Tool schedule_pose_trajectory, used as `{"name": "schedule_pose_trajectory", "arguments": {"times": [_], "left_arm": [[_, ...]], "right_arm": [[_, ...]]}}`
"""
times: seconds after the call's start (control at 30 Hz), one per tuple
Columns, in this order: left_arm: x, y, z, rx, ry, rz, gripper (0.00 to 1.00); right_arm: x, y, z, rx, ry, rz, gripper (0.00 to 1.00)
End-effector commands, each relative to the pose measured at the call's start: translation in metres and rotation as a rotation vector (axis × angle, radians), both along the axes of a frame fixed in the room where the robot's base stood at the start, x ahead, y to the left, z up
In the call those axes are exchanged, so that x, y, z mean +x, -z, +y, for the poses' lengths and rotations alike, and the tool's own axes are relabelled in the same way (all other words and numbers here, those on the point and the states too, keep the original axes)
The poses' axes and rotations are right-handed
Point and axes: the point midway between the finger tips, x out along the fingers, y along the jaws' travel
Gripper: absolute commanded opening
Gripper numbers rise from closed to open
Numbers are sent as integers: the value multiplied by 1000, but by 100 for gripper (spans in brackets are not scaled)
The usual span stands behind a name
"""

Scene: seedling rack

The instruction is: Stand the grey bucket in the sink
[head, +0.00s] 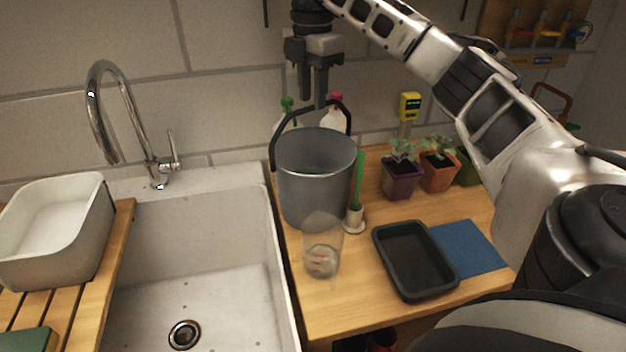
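The grey bucket (310,185) stands upright on the wooden counter, just right of the sink, with its dark handle (276,126) raised in an arch above the rim. The white sink (200,225) is at the left, its basin empty, with a drain in the floor. My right gripper (314,101) points down over the bucket, its fingertips at the top of the handle in the picture. The two fingers show close together; whether they are closed on the handle is not clear. My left gripper is not in view.
A clear cup (322,248) and a small holder with a green stick (355,215) stand close to the bucket. A black tray (415,260), blue mat (468,249) and potted seedlings (402,178) are further right. The faucet (105,100) arches at the sink's back; a white tub (55,235) stands left.

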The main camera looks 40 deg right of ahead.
Motion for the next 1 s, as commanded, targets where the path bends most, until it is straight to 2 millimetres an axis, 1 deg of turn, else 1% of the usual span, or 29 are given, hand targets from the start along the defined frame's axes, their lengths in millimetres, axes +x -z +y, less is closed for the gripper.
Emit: {"name": "schedule_pose_trajectory", "arguments": {"times": [0.03,0.2,0.3,0.5,0.57,0.6,0.63,1.0], "left_arm": [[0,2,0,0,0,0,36],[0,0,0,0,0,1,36],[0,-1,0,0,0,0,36],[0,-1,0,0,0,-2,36],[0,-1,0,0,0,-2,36],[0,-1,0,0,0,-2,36],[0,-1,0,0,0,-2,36],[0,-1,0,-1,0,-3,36]], "right_arm": [[-3,12,0,-2,1,4,31],[-4,31,1,-1,1,2,31],[-4,36,1,0,1,1,31],[-3,36,2,0,1,0,31],[-3,36,1,0,1,0,14],[-3,36,2,0,1,0,3],[-3,36,2,0,1,0,0],[-3,36,1,0,1,0,0]]}}
